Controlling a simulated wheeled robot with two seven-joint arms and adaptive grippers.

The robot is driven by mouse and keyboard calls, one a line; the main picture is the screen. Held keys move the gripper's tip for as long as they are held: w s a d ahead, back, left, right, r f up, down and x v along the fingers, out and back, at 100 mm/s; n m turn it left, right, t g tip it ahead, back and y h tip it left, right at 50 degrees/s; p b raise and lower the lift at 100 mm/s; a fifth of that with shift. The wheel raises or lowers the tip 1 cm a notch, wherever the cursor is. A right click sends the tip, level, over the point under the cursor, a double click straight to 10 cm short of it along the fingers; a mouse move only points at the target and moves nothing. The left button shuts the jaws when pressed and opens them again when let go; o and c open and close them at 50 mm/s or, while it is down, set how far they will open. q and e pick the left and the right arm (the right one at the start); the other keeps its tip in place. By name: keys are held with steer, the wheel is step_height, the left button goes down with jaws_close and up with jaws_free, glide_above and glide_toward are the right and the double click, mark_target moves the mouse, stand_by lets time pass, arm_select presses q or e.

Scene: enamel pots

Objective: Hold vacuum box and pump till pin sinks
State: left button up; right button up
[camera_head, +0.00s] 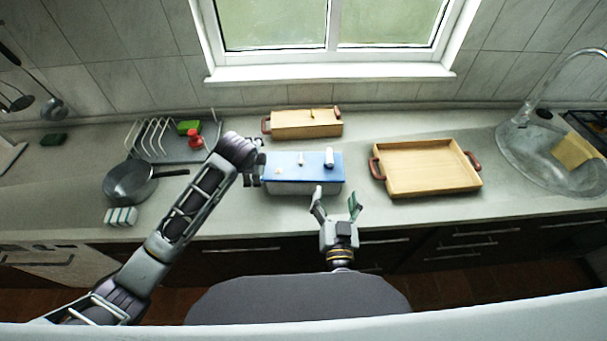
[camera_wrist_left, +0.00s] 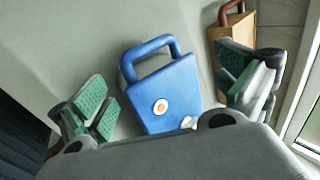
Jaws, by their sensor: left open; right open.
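The vacuum box (camera_head: 303,183) has a blue lid (camera_head: 313,170) and stands on the counter near its front edge. A thick white pump knob (camera_head: 329,158) and a small pin (camera_head: 300,158) stand up from the lid. In the left wrist view the blue lid (camera_wrist_left: 172,95) shows a loop handle (camera_wrist_left: 148,52) and a round white and orange spot (camera_wrist_left: 160,107). My left gripper (camera_head: 259,170) is open at the box's left end, its fingers (camera_wrist_left: 170,92) on either side of the box, apart from it. My right gripper (camera_head: 337,197) is open and empty just in front of the box's right end.
A wooden box (camera_head: 306,125) stands behind the vacuum box. A wooden tray (camera_head: 428,184) with brown handles lies to the right. At left are a pan (camera_head: 128,183), a dish rack (camera_head: 160,139) and a striped sponge (camera_head: 121,216). A sink (camera_head: 548,172) is at far right.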

arm_select(q)
steer(key=v, duration=1.1)
steer(key=shift+r, duration=0.25)
steer(key=shift+s, duration=0.15)
steer(key=shift+r, duration=3)
